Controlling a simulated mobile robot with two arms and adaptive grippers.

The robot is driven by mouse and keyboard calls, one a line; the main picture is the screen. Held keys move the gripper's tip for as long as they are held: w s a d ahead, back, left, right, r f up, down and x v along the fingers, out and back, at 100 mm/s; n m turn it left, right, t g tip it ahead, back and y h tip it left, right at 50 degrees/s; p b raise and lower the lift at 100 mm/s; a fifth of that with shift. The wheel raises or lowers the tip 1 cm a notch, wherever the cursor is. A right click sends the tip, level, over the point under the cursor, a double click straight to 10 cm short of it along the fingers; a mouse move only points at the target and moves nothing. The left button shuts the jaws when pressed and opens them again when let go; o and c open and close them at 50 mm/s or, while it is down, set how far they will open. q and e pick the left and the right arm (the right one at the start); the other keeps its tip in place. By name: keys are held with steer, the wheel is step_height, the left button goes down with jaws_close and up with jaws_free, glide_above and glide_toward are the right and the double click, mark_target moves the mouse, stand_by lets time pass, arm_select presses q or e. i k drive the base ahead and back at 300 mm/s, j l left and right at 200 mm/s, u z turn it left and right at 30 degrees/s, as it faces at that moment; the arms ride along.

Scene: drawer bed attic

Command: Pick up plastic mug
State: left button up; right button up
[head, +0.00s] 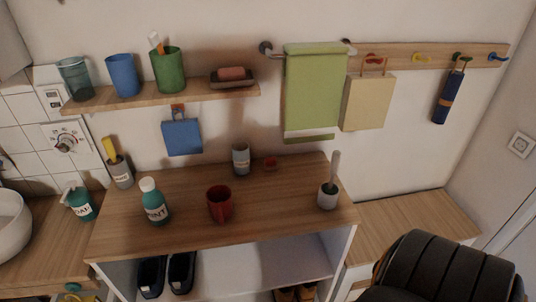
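A red mug (220,205) stands upright on the wooden top of the cabinet (285,220), near its middle. Its handle cannot be made out clearly. A blue cup (123,75) and a green cup (168,69) stand on the wall shelf above. The frame does not show for certain which of these is plastic. Neither of my grippers is in view.
A mint-labelled bottle (154,202) stands left of the red mug. A grey cup (241,158) and a small red item (270,164) are behind it. A black padded object (445,268) fills the lower right.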

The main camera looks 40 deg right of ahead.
mark_target(219, 199)
steer(key=z, duration=0.95)
steer(key=u, duration=1.25)
steer(key=z, duration=1.25)
